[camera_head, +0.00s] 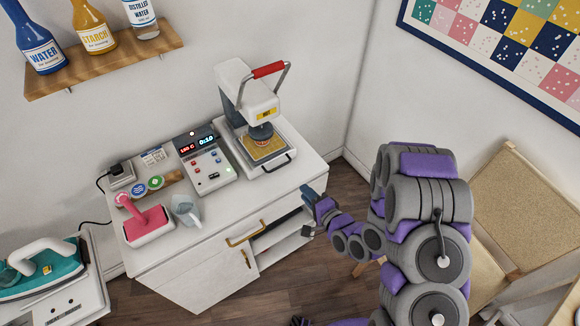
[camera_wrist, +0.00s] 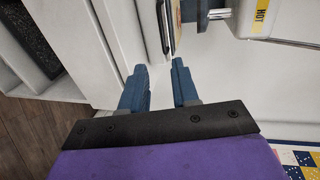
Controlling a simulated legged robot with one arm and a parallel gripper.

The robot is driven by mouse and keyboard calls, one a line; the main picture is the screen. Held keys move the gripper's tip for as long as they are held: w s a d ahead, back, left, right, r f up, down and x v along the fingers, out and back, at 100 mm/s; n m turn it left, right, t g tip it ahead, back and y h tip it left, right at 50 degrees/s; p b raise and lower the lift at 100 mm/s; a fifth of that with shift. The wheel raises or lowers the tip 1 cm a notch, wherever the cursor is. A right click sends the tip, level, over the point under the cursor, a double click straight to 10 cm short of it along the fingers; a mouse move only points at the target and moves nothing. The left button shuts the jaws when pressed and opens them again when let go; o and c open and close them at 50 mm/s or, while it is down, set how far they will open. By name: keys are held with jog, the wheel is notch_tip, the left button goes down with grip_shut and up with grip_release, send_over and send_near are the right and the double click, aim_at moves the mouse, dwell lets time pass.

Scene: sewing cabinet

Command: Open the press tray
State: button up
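The white heat press (camera_head: 236,92) stands at the right end of the white cabinet top, its red-handled lever (camera_head: 268,70) at the top. Its tray (camera_head: 251,157) with a yellowish pad lies beneath the press head, and a dark bar handle (camera_head: 277,163) is on its front edge. In the wrist view this handle (camera_wrist: 163,28) lies just beyond my fingertips.
A control box (camera_head: 205,165) with lit displays stands left of the press. A pink-handled tool (camera_head: 145,220) and a grey cup (camera_head: 186,211) are farther left. Open shelves (camera_head: 283,235) and a brass-handled door (camera_head: 215,270) are below. The wall is close behind; floor is free in front.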

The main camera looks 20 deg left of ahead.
jog(key=b, duration=0.6)
send_near(280, 167)
jog(key=x, duration=1)
jog(key=shift+w+a+f, duration=0.2)
jog(key=shift+a+f, duration=0.05)
jog(key=shift+a, duration=0.05)
jog(key=shift+d, duration=0.25)
jog(key=shift+c, duration=0.4)
jog(key=shift+a, duration=0.1)
grip_shut()
